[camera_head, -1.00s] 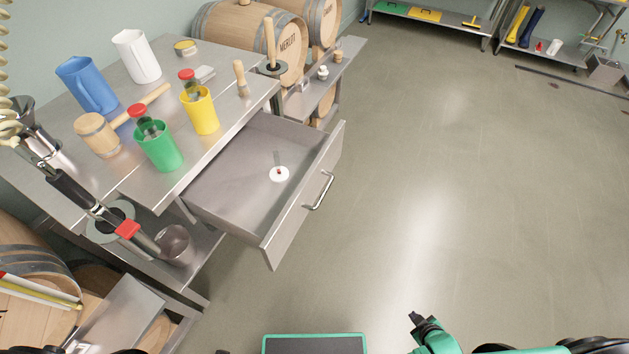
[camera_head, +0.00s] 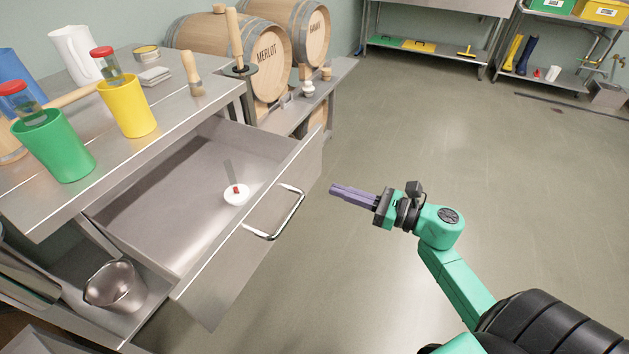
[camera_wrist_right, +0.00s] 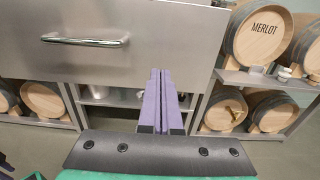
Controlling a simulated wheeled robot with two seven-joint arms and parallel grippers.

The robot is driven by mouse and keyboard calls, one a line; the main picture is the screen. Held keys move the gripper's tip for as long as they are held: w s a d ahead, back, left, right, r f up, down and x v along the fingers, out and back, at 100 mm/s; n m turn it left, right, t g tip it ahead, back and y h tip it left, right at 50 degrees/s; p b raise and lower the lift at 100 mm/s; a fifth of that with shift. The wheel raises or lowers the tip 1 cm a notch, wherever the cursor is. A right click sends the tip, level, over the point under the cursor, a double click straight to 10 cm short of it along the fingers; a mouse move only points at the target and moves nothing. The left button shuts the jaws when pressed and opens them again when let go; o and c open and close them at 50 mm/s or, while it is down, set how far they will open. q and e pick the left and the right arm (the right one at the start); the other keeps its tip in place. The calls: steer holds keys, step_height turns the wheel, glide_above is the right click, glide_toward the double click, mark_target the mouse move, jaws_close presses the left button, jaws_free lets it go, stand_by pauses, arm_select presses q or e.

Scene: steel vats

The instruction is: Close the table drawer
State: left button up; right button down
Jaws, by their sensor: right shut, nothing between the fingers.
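The steel table drawer (camera_head: 262,226) is pulled out from the table (camera_head: 165,105), with a curved bar handle (camera_head: 276,214) on its front. A small white item with a red top (camera_head: 236,193) lies inside it. My right gripper (camera_head: 335,191) is shut and empty, to the right of the drawer front and apart from it, with its purple fingers pointing left toward it. In the right wrist view the drawer front (camera_wrist_right: 150,60) and its handle (camera_wrist_right: 84,41) are ahead of the shut fingers (camera_wrist_right: 160,78). My left gripper is not in view.
On the table stand a green cup (camera_head: 55,147), a yellow cup (camera_head: 127,106) and a white jug (camera_head: 76,54). A metal pot (camera_head: 115,287) stands on the shelf below. Barrels (camera_head: 255,55) stand behind. The floor (camera_head: 440,130) to the right is clear.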

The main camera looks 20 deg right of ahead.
mark_target(303, 179)
steer(key=p+x, duration=0.1)
steer(key=x, duration=0.5)
steer(key=shift+r, duration=0.1)
steer(key=shift+w+a, duration=0.2)
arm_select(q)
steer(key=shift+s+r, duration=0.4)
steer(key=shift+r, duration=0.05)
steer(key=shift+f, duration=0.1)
